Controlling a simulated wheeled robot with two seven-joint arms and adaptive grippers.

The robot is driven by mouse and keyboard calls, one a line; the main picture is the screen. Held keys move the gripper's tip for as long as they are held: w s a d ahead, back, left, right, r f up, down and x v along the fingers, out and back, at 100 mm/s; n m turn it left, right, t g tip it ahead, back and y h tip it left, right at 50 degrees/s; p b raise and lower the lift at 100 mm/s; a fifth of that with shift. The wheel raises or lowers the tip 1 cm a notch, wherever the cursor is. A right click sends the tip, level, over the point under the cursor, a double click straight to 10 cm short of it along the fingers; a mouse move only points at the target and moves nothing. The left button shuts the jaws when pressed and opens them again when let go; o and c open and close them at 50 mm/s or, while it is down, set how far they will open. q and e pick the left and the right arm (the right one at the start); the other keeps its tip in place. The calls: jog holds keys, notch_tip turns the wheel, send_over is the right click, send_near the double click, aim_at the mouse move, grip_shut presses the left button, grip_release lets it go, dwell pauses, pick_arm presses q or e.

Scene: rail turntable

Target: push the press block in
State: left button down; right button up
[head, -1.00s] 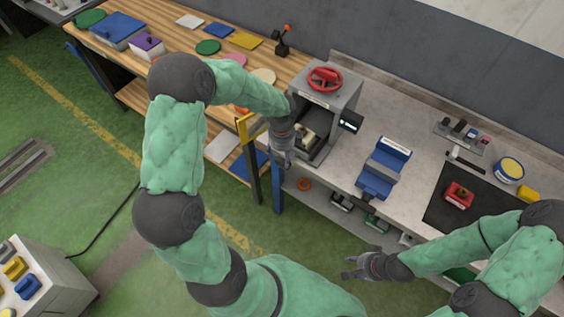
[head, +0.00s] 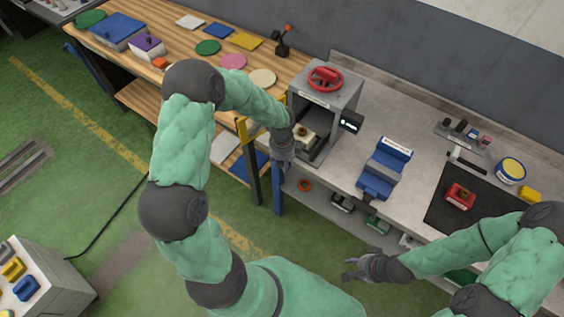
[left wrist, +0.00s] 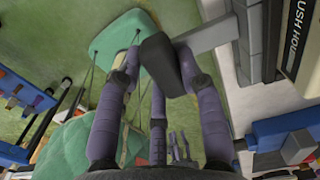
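The grey press (head: 350,92) with a red handwheel (head: 325,77) stands at the left end of the grey bench. A cream block (head: 304,134) shows in its open front, partly behind my left gripper. My left gripper (head: 281,162) is just outside that front, at its left, pointing down. In the left wrist view its fingers (left wrist: 158,62) are spread. A dark grey block (left wrist: 160,62) on a light grey bar (left wrist: 208,36) shows by the fingertips; whether they touch it I cannot tell. My right gripper (head: 362,267) is open and empty in front of the bench.
A small dark display (head: 351,122) is on the press's right side. A blue fixture (head: 384,168) stands right of it. A black mat (head: 455,208) with a red block (head: 459,197) lies further right. A yellow bracket (head: 243,128) stands close left of my left gripper.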

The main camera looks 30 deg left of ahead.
pick_arm(q)
jog(key=shift+w+d+p, duration=0.15)
jog(key=shift+w, duration=2)
jog(key=shift+w+d+p, duration=0.15)
jog(key=shift+w, duration=1.95)
jog(key=c, duration=0.8)
grip_release()
notch_tip(320, 180, up, 12)
